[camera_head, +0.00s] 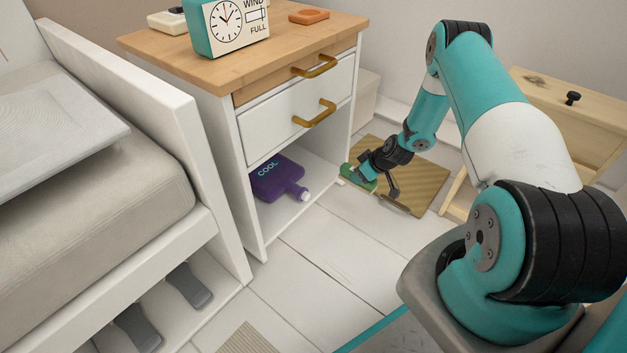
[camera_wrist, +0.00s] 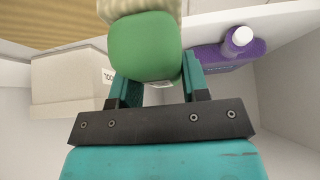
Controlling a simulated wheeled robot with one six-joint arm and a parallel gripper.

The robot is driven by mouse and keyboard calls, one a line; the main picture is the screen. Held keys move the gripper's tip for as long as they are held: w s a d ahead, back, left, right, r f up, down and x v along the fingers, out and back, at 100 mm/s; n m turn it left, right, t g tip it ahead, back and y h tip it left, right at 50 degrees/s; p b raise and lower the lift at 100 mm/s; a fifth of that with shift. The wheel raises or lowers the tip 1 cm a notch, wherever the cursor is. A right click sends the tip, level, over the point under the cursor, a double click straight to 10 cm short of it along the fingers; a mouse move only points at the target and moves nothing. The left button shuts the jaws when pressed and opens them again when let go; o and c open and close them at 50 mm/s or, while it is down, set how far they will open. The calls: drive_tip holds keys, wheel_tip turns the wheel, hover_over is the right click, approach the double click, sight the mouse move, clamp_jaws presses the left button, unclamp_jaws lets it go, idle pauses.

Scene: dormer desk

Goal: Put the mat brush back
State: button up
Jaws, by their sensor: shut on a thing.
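The mat brush (camera_wrist: 145,48) is a green block with pale bristles (camera_wrist: 140,7). My gripper (camera_wrist: 155,70) is shut on it, with one teal finger on each side in the wrist view. In the head view the green brush (camera_head: 364,180) shows beside the nightstand's open lower shelf, low over the near-left edge of a ridged tan mat (camera_head: 418,182). My gripper (camera_head: 368,172) is partly hidden there by its own wrist. I cannot tell whether the brush touches the mat or floor.
A purple bottle marked COOL (camera_head: 275,178) lies in the nightstand's (camera_head: 222,130) lower shelf. A pale box (camera_wrist: 70,85) shows in the wrist view. A wooden cabinet (camera_head: 570,120) stands right, a bed (camera_head: 90,190) left. The white plank floor (camera_head: 340,250) in front is clear.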

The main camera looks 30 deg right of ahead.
drive_tip(key=shift+w+d+f+b, duration=0.5)
drive_tip(key=shift+f, duration=0.3)
drive_tip(key=w+a+b, duration=0.2)
drive_tip(key=w+b, duration=0.1)
drive_tip(key=w, duration=0.2)
drive_tip(key=w+a+b, duration=0.2)
drive_tip(key=w+b, duration=0.1)
drive_tip(key=w, duration=0.3)
drive_tip(key=w+a+b, duration=0.1)
drive_tip(key=w+b, duration=0.2)
drive_tip(key=w, duration=0.2)
drive_tip(key=shift+w+a, duration=0.25)
drive_tip(key=shift+a, duration=0.15)
drive_tip(key=shift+f+b, duration=1.8)
drive_tip(key=shift+b, duration=0.1)
drive_tip(key=o, duration=1.1)
drive_tip(key=shift+c, duration=0.2)
drive_tip(key=shift+r, duration=0.15)
drive_tip(key=p+v, duration=0.8)
drive_tip(key=v, duration=0.4)
